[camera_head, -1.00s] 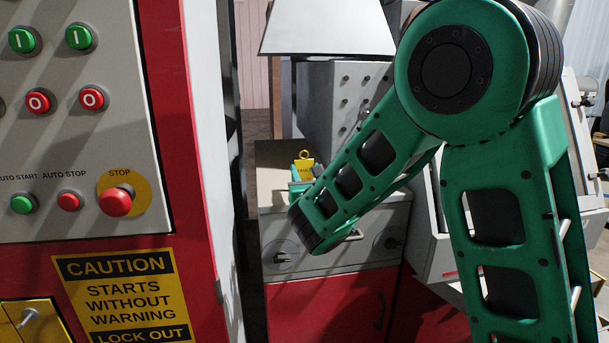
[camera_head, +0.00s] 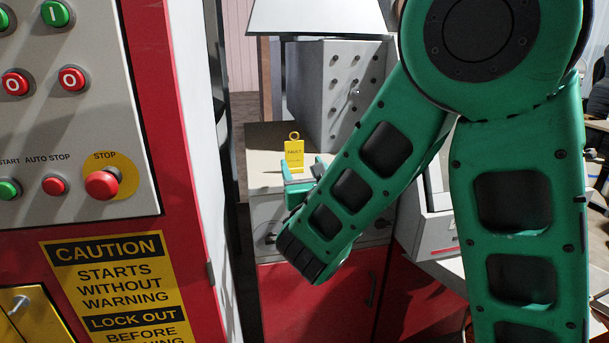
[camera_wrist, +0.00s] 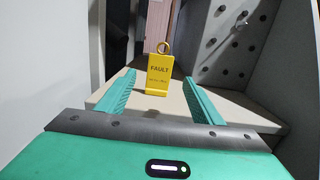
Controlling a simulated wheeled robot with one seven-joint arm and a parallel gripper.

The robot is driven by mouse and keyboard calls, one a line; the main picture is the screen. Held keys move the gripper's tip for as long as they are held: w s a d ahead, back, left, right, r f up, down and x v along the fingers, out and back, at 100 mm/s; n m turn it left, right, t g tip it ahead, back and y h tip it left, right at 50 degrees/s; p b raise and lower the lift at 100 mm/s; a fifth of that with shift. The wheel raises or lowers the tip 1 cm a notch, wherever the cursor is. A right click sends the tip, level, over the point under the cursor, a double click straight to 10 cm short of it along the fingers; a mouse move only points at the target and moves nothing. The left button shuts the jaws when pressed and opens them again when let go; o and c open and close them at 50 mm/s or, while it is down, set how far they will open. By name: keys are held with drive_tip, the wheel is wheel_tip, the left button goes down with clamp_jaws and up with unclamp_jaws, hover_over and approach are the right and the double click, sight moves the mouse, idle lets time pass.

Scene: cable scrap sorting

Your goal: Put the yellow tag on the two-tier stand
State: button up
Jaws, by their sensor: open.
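The yellow tag (camera_head: 294,154) stands upright on a pale cabinet top (camera_head: 262,150), with a ring at its upper end. In the wrist view the tag (camera_wrist: 159,74) reads "FAULT" and stands beyond the fingertips, roughly midway between them. My gripper (camera_wrist: 158,85) is open and empty, its two green fingers pointing toward the tag without touching it. In the head view my gripper (camera_head: 302,174) is partly hidden behind my arm, just in front of the tag. I cannot make out the two-tier stand in either view.
A grey panel with knobs (camera_head: 340,95) stands at the back right of the cabinet top. A red and white control machine with buttons (camera_head: 100,185) fills the left side. The cabinet has red doors (camera_head: 318,300) below. Bare top lies around the tag.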

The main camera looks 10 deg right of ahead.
drive_tip(key=shift+s, duration=1.75)
drive_tip(key=shift+d, duration=0.1)
